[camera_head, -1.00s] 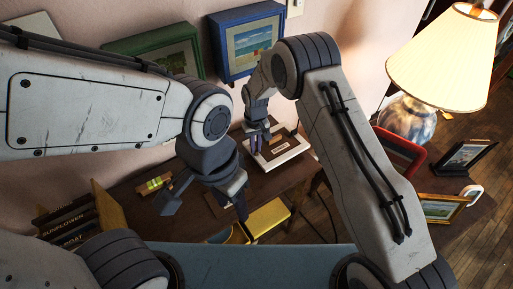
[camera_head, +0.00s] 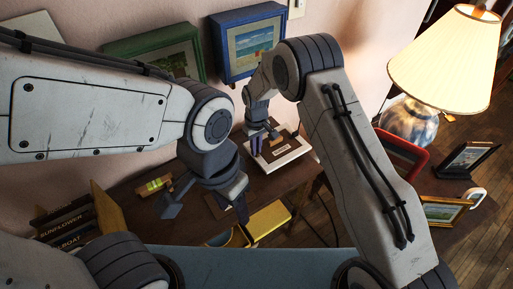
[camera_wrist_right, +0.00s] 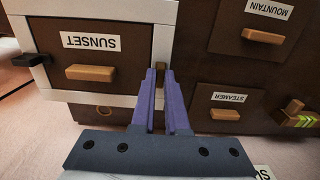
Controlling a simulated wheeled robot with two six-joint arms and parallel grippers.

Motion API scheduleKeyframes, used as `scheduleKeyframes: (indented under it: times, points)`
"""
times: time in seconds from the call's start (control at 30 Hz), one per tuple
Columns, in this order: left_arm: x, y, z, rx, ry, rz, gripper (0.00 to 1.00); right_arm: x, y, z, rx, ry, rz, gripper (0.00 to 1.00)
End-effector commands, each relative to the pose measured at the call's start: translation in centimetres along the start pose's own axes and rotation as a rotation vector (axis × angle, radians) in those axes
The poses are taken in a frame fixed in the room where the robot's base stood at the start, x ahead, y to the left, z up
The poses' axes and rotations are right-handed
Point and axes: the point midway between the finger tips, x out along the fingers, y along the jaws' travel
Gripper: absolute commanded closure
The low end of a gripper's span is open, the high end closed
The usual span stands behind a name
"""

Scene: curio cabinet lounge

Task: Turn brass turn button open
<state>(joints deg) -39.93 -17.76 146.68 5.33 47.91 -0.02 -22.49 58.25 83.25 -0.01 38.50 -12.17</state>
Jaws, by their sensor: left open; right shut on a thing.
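The right wrist view shows a dark brown cabinet front from close by. A white-framed door labelled SUNSET (camera_wrist_right: 92,41) has a brown pull (camera_wrist_right: 90,73). My right gripper (camera_wrist_right: 163,75) is at the right edge of this white frame, its two purple fingers close together. A small part between the fingertips is mostly hidden; I cannot clearly make out the brass turn button there. In the head view my right gripper (camera_head: 264,143) is over the white-framed cabinet part (camera_head: 290,155). My left gripper (camera_head: 206,207) is open and empty, lower and to the left.
Panels labelled MOUNTAIN (camera_wrist_right: 269,9) and STEAMER (camera_wrist_right: 228,97) have brown pulls. Books (camera_head: 67,220) stand at the left, a lamp (camera_head: 447,58) and picture frames at the right.

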Motion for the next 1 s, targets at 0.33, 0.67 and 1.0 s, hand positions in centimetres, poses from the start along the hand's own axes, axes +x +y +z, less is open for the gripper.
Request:
scheduleKeyframes:
  times: [0.33,0.67,1.0]
  points:
    - [0.0,0.0,0.0,0.0,0.0,0.0,0.5,0.0,0.0,0.0,0.001,0.0,0.0,0.57]
    - [0.5,0.0,0.0,0.0,0.0,0.0,0.5,-2.2,0.0,-0.1,0.001,0.004,0.001,0.57]
    - [1.4,-0.1,0.1,0.0,0.0,0.0,0.5,-8.6,0.0,-0.1,0.001,0.004,0.001,0.57]
